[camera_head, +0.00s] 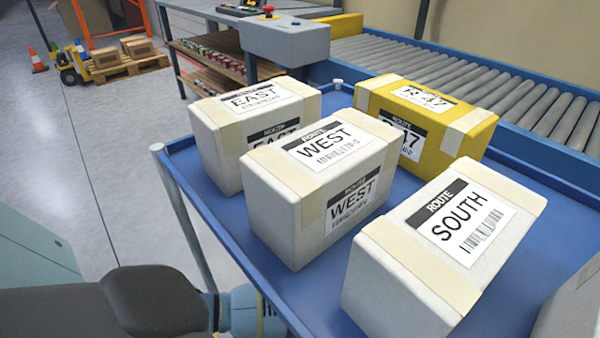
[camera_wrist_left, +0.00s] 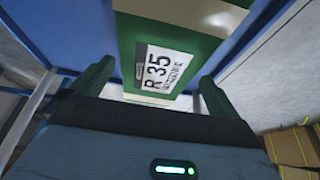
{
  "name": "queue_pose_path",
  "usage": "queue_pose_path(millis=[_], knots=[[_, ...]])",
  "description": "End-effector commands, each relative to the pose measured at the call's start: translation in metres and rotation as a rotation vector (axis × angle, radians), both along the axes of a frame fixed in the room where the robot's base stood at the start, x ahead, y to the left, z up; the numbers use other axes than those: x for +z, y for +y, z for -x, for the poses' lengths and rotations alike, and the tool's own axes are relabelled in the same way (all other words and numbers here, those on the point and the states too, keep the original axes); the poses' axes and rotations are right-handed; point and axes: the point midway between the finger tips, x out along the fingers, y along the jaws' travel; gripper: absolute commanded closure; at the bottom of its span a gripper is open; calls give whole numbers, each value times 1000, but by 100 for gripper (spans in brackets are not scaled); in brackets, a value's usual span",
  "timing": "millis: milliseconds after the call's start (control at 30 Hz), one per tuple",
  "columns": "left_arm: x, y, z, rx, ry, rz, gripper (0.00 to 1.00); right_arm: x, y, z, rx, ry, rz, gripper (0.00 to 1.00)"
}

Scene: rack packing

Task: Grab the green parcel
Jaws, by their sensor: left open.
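The green parcel (camera_wrist_left: 152,31) shows in the left wrist view, with a pale tape strip and a white label reading R 35. It lies ahead of my left gripper (camera_wrist_left: 156,74), whose two dark green fingers are spread, one toward each side of the parcel. The gripper is open and holds nothing; I cannot tell whether a finger touches the parcel. The parcel's far part is cut off by the frame. No green parcel shows in the head view, where part of my left arm is at the bottom left. My right gripper is in neither view.
A blue tray (camera_head: 233,254) bears white parcels marked EAST (camera_head: 212,150), WEST (camera_head: 272,205) and SOUTH (camera_head: 385,290), plus a yellow parcel (camera_head: 478,138). A roller conveyor (camera_head: 470,80) runs behind. Brown boxes (camera_wrist_left: 295,147) show low right in the wrist view.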

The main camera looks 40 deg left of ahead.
Motion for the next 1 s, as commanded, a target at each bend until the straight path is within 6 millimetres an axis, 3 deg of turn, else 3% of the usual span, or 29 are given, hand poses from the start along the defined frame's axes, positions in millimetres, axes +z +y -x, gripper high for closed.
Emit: queue_pose_path(millis=[433,767,1000], knots=[[-44,14,-4,-1,0,-1,0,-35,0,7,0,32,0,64],[-47,16,-5,-1,-2,1,0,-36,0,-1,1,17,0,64],[-47,16,-5,-1,-2,1,29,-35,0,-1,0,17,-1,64]])
